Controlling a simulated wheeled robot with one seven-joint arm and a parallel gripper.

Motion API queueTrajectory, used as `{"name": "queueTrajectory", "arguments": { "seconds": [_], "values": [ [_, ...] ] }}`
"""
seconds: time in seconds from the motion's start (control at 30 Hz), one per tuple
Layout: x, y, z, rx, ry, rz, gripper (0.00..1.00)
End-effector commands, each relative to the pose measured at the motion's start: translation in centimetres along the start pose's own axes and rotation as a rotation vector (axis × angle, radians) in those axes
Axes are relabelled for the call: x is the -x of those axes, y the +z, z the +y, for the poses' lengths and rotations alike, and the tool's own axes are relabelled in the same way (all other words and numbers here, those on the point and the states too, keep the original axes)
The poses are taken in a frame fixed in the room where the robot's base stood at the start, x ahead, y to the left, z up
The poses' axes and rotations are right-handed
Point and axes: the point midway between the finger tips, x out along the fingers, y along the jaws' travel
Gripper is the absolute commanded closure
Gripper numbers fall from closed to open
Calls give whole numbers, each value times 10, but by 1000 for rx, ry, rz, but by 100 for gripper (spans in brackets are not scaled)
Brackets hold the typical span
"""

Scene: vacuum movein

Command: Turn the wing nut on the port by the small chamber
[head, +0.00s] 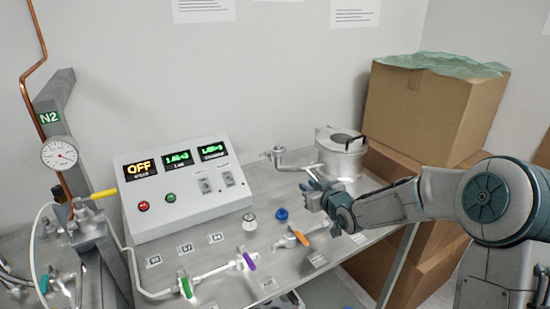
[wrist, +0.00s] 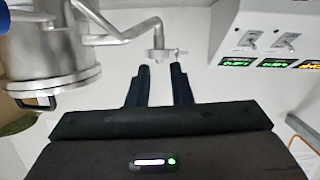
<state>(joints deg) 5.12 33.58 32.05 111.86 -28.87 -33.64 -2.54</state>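The small chamber (head: 342,158) is a metal can with a dark handle at the back of the bench. A bent pipe runs from it to a port with a clamp (head: 279,157). In the wrist view the chamber (wrist: 55,50) fills the upper left, and the port clamp (wrist: 157,55) lies just beyond my fingertips. A small part at the clamp's right side looks like the wing nut (wrist: 177,53); its wings are too small to make out. My gripper (wrist: 158,70) is open and empty, its fingers apart. In the head view my gripper (head: 311,184) is in front of the chamber, near the pipe.
A control box (head: 185,190) with lit displays stands left of the port. Valves with purple (head: 249,261), green (head: 186,287) and orange (head: 301,238) handles lie along the front. A blue cap (head: 282,214) sits near my gripper. Cardboard boxes (head: 425,115) stand at right.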

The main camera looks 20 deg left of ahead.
Motion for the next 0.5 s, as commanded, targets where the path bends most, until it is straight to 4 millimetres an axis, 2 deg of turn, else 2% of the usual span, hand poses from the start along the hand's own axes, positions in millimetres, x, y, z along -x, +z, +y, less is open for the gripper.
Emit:
{"name": "queueTrajectory", "arguments": {
  "seconds": [0.03, 0.1, 0.3, 0.5],
  "values": [
    [-11, -2, -6, -18, -24, 55, 81],
    [-21, -9, -12, -34, -49, 128, 81],
    [-34, -19, -20, -63, -82, 245, 81],
    [-48, -26, -23, -67, -87, 262, 81]
  ]
}}
